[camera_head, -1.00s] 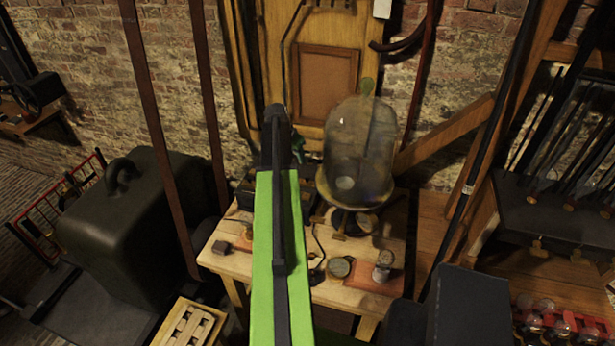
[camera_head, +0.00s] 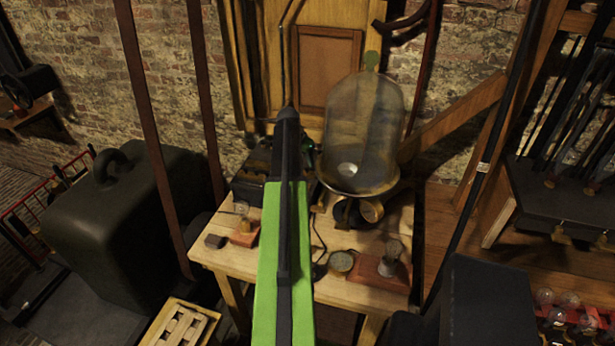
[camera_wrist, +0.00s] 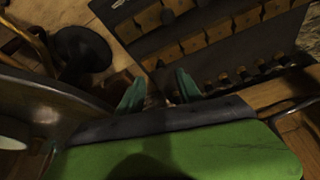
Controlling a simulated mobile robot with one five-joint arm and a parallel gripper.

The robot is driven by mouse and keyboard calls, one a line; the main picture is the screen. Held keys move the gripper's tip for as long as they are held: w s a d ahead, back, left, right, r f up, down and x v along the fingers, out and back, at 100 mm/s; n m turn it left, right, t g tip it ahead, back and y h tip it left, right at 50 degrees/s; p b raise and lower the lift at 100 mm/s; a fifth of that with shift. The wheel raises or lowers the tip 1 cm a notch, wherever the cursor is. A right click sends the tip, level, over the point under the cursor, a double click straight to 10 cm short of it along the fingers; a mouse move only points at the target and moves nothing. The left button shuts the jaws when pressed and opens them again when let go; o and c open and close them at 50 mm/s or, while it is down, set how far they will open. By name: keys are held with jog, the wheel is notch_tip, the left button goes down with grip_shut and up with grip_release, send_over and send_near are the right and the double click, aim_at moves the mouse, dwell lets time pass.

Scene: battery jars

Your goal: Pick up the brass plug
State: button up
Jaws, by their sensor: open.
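My gripper (camera_wrist: 160,88) shows in the wrist view as two green fingers, apart, with nothing visibly held between them. Beyond the fingers is a dark box (camera_wrist: 150,45) with rows of brass blocks (camera_wrist: 195,43). I cannot tell for sure which piece is the brass plug. In the head view my arm hides most of the gripper. A dark box (camera_head: 250,185) shows at the back of the wooden table (camera_head: 225,262), partly behind my arm.
A glass bell jar (camera_head: 365,130) stands on the table right of my arm. A round brass-rimmed piece (camera_head: 341,262), a small dark block (camera_head: 215,241) and small bulbs on wooden bases (camera_head: 382,272) sit at the front. A large dark case (camera_head: 125,225) stands left.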

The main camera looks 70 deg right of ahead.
aim_at(307, 167)
jog(key=b+x, duration=0.5)
jog(key=shift+w+d+f, duration=0.1)
jog(key=shift+d+f, duration=0.05)
jog(key=shift+r, duration=0.2)
grip_shut()
